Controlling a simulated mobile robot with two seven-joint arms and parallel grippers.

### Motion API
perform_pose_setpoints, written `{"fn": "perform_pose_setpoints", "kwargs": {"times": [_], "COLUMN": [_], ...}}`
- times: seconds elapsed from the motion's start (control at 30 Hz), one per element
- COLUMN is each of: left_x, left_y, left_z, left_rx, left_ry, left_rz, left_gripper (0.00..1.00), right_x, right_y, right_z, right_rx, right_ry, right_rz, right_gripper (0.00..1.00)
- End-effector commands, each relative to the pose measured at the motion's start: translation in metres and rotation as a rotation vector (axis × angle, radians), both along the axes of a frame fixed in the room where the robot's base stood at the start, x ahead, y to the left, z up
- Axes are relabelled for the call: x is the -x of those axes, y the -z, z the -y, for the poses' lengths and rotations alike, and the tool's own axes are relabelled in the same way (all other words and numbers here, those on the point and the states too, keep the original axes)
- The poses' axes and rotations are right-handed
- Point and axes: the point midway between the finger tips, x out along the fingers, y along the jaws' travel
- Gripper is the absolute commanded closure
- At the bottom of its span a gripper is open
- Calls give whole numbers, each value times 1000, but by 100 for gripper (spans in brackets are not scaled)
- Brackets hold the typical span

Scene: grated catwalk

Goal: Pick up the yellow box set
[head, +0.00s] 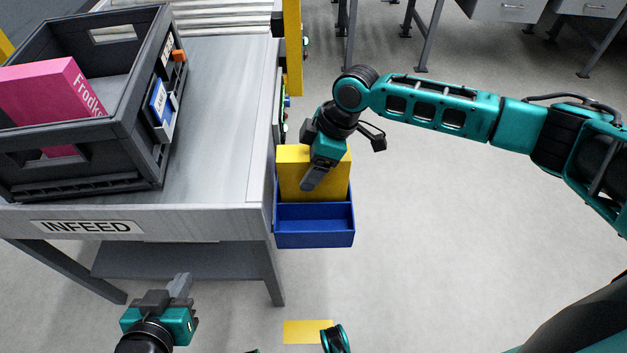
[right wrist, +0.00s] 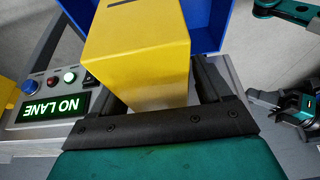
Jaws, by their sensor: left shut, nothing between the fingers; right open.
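The yellow box (head: 290,185) stands upright in a small blue bin (head: 314,238) fixed at the right side of the infeed table. My right gripper (head: 316,178) is over the box, its fingers pointing down at it. In the right wrist view the yellow box (right wrist: 140,50) fills the middle, between the open fingers. I cannot tell whether the fingers touch it. Part of the blue bin (right wrist: 207,22) shows behind the box. My left gripper (head: 180,288) is shut and empty, low in front of the table.
The infeed table (head: 225,110) bears a dark grey crate (head: 90,185) with a pink box (head: 50,95) in it. A panel reading NO LANE (right wrist: 50,108) with buttons is beside the box. A yellow floor mark (head: 305,331) lies in front.

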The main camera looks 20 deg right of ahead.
Motion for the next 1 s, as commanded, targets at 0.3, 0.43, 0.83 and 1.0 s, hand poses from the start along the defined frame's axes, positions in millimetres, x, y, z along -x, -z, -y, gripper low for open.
{"fn": "perform_pose_setpoints", "kwargs": {"times": [0.3,0.43,0.83,1.0], "left_x": [0,0,0,0], "left_y": [-4,-3,-4,-4], "left_z": [0,0,0,0], "left_rx": [1,1,1,0], "left_ry": [-1,-1,-1,-1], "left_rz": [1,1,1,1], "left_gripper": [100,100,100,100], "right_x": [0,0,0,0], "right_y": [3,3,3,3], "right_z": [0,0,0,0], "right_rx": [-1,-1,-1,-1], "right_ry": [0,0,0,0], "right_rz": [0,0,0,0], "right_gripper": [22,22,59,75]}}
